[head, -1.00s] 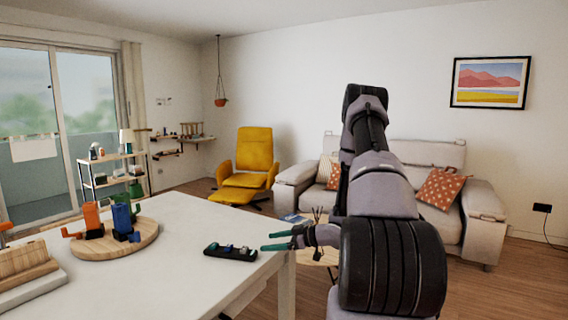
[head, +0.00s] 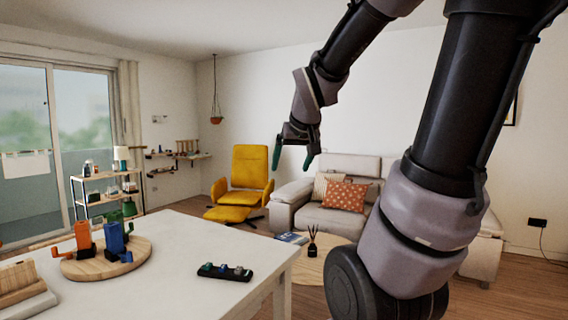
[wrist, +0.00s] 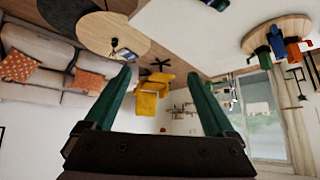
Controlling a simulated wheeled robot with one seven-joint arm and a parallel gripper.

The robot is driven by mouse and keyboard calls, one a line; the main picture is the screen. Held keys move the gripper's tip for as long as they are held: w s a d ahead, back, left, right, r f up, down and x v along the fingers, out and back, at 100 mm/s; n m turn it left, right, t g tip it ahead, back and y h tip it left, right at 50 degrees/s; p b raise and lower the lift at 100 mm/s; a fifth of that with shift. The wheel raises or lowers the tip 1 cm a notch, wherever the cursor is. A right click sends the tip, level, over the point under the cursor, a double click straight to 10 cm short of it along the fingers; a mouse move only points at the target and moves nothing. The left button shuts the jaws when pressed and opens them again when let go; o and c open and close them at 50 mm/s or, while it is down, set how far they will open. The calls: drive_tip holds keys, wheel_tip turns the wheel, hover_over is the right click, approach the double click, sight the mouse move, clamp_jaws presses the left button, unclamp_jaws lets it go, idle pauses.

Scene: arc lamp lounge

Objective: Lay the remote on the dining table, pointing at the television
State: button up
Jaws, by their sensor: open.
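The white dining table (head: 180,290) fills the lower left of the head view, and part of it shows at the top of the wrist view (wrist: 180,22). I cannot make out a remote for certain. A long black object with small green, blue and grey parts (head: 225,272) lies near the table's right end; I cannot tell whether it is a holder. My gripper (head: 293,155) is raised in front of the sofa and armchair, green fingers downward, apart and empty. The fingers also show open in the wrist view (wrist: 158,76). No television is in view.
A round wooden board (head: 75,268) with orange and blue objects stands on the table's left. A low wooden coffee table (head: 320,268) holds a reed diffuser (head: 312,245) and a dark blue flat item (head: 292,238). A yellow armchair (head: 250,165) and a sofa (head: 325,218) stand behind.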

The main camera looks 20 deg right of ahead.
drive_tip(key=s+a+r+m+g+y, duration=0.1)
drive_tip(key=s+a+r+y, duration=0.1)
drive_tip(key=s+a, duration=0.5)
drive_tip(key=s+y, duration=0.1)
drive_tip(key=s, duration=0.3)
drive_tip(key=shift+s+m, duration=0.2)
drive_tip(key=shift+m, duration=0.1)
idle(1.4)
